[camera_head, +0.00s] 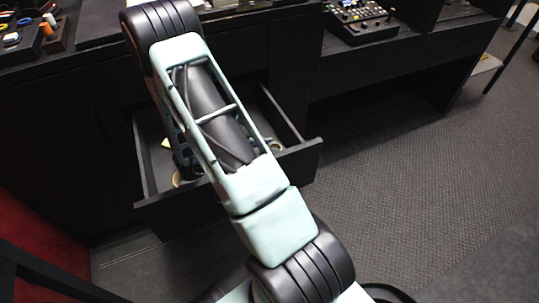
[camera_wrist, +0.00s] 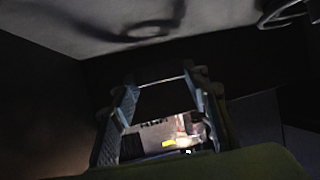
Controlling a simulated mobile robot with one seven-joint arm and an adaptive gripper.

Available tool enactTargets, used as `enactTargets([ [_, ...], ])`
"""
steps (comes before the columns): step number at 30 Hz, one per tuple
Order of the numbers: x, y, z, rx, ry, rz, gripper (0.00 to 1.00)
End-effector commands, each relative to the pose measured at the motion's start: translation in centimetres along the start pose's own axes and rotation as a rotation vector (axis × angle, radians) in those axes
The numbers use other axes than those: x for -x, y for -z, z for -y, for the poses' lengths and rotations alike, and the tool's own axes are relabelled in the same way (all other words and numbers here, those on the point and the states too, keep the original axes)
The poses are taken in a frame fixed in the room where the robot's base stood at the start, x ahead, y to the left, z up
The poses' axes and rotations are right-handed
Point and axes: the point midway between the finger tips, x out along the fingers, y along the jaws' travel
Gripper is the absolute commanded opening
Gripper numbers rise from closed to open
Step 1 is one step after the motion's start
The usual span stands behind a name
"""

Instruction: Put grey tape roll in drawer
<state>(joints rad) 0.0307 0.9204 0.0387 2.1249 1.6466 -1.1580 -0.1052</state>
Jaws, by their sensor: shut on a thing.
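The drawer (camera_head: 228,184) stands pulled open from the black desk, in the middle of the head view. My arm crosses over it, and my gripper (camera_head: 187,166) is low inside the drawer, partly hidden by my arm. In the wrist view my gripper (camera_wrist: 160,84) has its fingers closed on a dark thing (camera_wrist: 160,101). I take it to be the grey tape roll, but its shape is too dark to confirm. The pale drawer floor (camera_wrist: 95,28) shows close beyond the fingertips.
A tan rounded thing (camera_head: 178,179) shows beside my gripper in the drawer. Another small round thing (camera_head: 275,146) lies at the drawer's right side. A control panel (camera_head: 358,20) and a tray of small items (camera_head: 30,38) are on the desk. Open carpet (camera_head: 430,160) lies to the right.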

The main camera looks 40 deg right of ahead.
Motion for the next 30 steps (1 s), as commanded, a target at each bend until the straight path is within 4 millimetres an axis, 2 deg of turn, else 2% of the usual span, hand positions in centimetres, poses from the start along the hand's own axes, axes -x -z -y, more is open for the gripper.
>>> enactTargets([
  [1,-0.6,-1.1,0.0,0.002,-0.001,0.0,0.23],
  [3,-0.9,-1.8,0.0,0.0,0.0,0.0,0.23],
  [11,-0.8,-1.7,0.1,-0.001,0.002,0.0,0.23],
  [26,-1.3,-2.8,0.1,0.0,0.002,0.001,0.23],
  [27,-1.3,-2.8,0.1,0.001,0.002,0.001,0.45],
  [30,-1.3,-2.8,0.0,0.0,0.001,0.001,0.56],
])
